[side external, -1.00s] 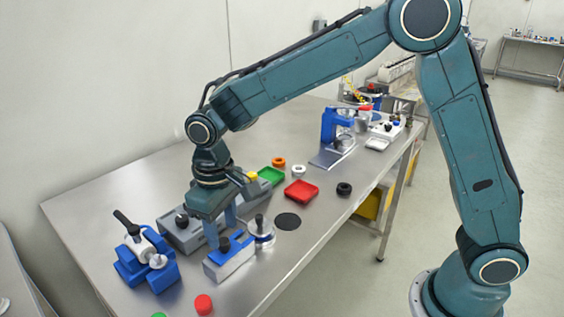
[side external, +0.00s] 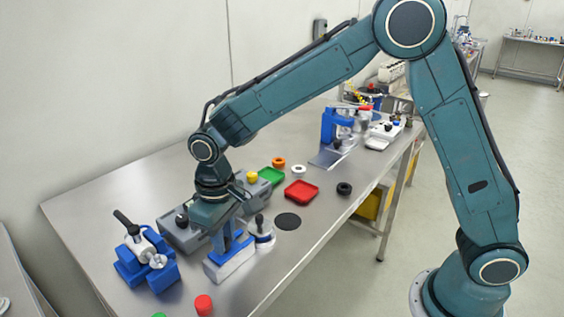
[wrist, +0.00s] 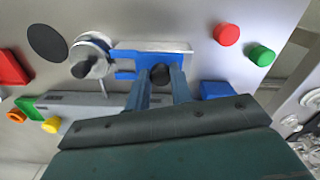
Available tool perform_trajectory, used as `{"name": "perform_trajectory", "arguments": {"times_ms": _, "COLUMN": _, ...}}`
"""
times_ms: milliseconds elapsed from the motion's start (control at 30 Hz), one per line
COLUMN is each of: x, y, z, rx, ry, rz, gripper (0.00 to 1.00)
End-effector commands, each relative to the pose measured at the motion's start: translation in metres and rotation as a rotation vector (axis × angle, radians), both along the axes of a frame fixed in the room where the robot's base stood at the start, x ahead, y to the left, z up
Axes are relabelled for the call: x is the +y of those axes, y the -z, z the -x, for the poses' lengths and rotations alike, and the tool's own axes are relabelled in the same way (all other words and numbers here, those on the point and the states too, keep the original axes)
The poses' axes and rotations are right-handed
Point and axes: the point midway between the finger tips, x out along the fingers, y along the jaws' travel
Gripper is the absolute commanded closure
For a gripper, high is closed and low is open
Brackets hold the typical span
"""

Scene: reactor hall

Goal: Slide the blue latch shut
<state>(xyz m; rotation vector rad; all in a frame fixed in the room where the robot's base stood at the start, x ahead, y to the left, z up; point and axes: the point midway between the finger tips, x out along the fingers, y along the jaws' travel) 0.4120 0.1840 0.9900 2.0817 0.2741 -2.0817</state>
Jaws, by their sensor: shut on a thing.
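The blue latch (side external: 240,246) is a flat blue slide on a pale metal block (side external: 232,266) near the table's front edge. In the wrist view, the latch (wrist: 190,68) lies along the block (wrist: 155,45), with its forked left end close to a round metal piece. My gripper (side external: 228,246) points down over the latch. In the wrist view, the fingers of my gripper (wrist: 161,76) are shut on the latch's black knob (wrist: 160,73), one on each side. The fingers and palm hide part of the latch and its right end.
The round metal piece (wrist: 88,55) with a black knob stands beside the block. A blue fixture with a black lever (side external: 147,265) stands to the left, and a grey box (side external: 180,237) behind. A red cylinder (side external: 204,304) is in front.

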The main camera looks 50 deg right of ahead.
Motion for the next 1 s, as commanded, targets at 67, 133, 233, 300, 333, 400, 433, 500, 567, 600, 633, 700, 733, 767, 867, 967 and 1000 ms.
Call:
{"name": "perform_trajectory", "arguments": {"times_ms": 67, "x": -0.001, "y": 0.000, "z": 0.000, "rx": 0.000, "ry": 0.000, "rz": 0.000, "gripper": 1.00}}
{"name": "perform_trajectory", "arguments": {"times_ms": 133, "x": -0.005, "y": 0.000, "z": 0.000, "rx": 0.000, "ry": 0.001, "rz": 0.000, "gripper": 1.00}}
{"name": "perform_trajectory", "arguments": {"times_ms": 233, "x": -0.017, "y": 0.000, "z": -0.001, "rx": 0.000, "ry": 0.004, "rz": 0.000, "gripper": 1.00}}
{"name": "perform_trajectory", "arguments": {"times_ms": 300, "x": -0.027, "y": -0.001, "z": -0.001, "rx": -0.001, "ry": 0.004, "rz": 0.000, "gripper": 1.00}}
{"name": "perform_trajectory", "arguments": {"times_ms": 333, "x": -0.032, "y": -0.001, "z": -0.001, "rx": -0.001, "ry": 0.005, "rz": 0.000, "gripper": 1.00}}
{"name": "perform_trajectory", "arguments": {"times_ms": 400, "x": -0.041, "y": -0.001, "z": -0.001, "rx": -0.002, "ry": 0.005, "rz": -0.001, "gripper": 1.00}}
{"name": "perform_trajectory", "arguments": {"times_ms": 433, "x": -0.044, "y": -0.001, "z": -0.001, "rx": -0.002, "ry": 0.005, "rz": -0.001, "gripper": 1.00}}
{"name": "perform_trajectory", "arguments": {"times_ms": 500, "x": -0.048, "y": -0.001, "z": -0.001, "rx": -0.002, "ry": 0.003, "rz": 0.000, "gripper": 1.00}}
{"name": "perform_trajectory", "arguments": {"times_ms": 567, "x": -0.050, "y": -0.001, "z": -0.001, "rx": -0.001, "ry": 0.003, "rz": 0.001, "gripper": 1.00}}
{"name": "perform_trajectory", "arguments": {"times_ms": 600, "x": -0.051, "y": -0.001, "z": -0.001, "rx": -0.001, "ry": 0.003, "rz": 0.002, "gripper": 1.00}}
{"name": "perform_trajectory", "arguments": {"times_ms": 633, "x": -0.051, "y": -0.001, "z": -0.001, "rx": -0.001, "ry": 0.003, "rz": 0.002, "gripper": 1.00}}
{"name": "perform_trajectory", "arguments": {"times_ms": 700, "x": -0.051, "y": -0.001, "z": -0.001, "rx": -0.001, "ry": 0.005, "rz": 0.003, "gripper": 1.00}}
{"name": "perform_trajectory", "arguments": {"times_ms": 733, "x": -0.051, "y": -0.001, "z": -0.001, "rx": -0.001, "ry": 0.006, "rz": 0.003, "gripper": 1.00}}
{"name": "perform_trajectory", "arguments": {"times_ms": 767, "x": -0.052, "y": -0.001, "z": -0.001, "rx": -0.001, "ry": 0.006, "rz": 0.004, "gripper": 1.00}}
{"name": "perform_trajectory", "arguments": {"times_ms": 867, "x": -0.052, "y": -0.001, "z": -0.001, "rx": -0.001, "ry": 0.008, "rz": 0.004, "gripper": 0.66}}
{"name": "perform_trajectory", "arguments": {"times_ms": 967, "x": -0.051, "y": -0.001, "z": -0.001, "rx": -0.001, "ry": 0.006, "rz": 0.003, "gripper": 0.55}}
{"name": "perform_trajectory", "arguments": {"times_ms": 1000, "x": -0.051, "y": 0.000, "z": 0.000, "rx": -0.001, "ry": 0.005, "rz": 0.002, "gripper": 0.55}}
